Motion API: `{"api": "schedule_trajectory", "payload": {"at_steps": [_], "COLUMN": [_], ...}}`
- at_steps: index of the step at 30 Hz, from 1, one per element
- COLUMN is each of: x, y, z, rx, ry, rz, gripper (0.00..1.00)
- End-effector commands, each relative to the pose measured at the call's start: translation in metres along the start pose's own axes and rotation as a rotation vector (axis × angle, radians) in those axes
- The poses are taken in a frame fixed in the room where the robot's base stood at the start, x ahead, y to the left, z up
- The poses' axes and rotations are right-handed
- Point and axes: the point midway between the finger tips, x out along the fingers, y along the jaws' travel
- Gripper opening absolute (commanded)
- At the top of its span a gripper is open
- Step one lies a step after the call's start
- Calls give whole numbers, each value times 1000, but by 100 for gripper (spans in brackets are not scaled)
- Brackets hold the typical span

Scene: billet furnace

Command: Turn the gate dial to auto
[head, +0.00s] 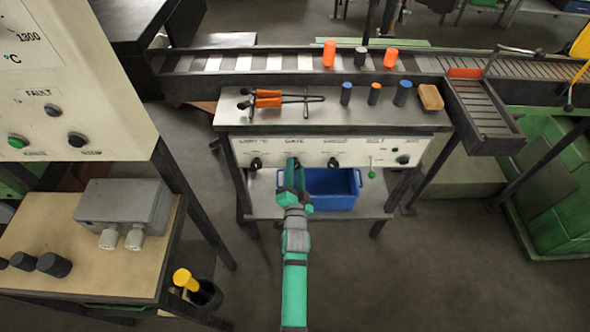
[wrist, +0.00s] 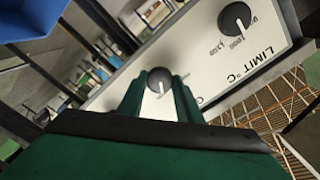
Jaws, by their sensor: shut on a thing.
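The gate dial (wrist: 160,75) is a round black knob with a pale pointer line, on the white control panel (head: 350,149) under the workbench top. In the head view my gripper hides most of it, below the GATE label. My gripper (head: 293,164) reaches the panel from the front. In the wrist view its two green fingers stand on either side of the gate dial and are shut on it. The pointer runs towards the lower part of the wrist picture. The dial's position labels are mostly hidden by the fingers, so its setting cannot be read.
The limit dial (head: 255,163) is left of the gate dial, and the speed dial (head: 333,162) is right of it. A green-tipped belt lever (head: 371,172) stands further right. A blue crate (head: 333,198) sits on the shelf below. The conveyor (head: 235,63) runs behind the bench.

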Motion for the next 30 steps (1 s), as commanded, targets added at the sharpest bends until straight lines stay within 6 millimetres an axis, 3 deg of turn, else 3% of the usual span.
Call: {"api": "schedule_trajectory", "payload": {"at_steps": [23,24,26,30], "x": [0,0,0,0], "y": [0,0,0,0], "z": [2,2,2,1], "rx": [106,106,106,105], "ry": [-3,-3,-3,-2], "rz": [0,0,0,0], "gripper": [9,36,50,50]}}
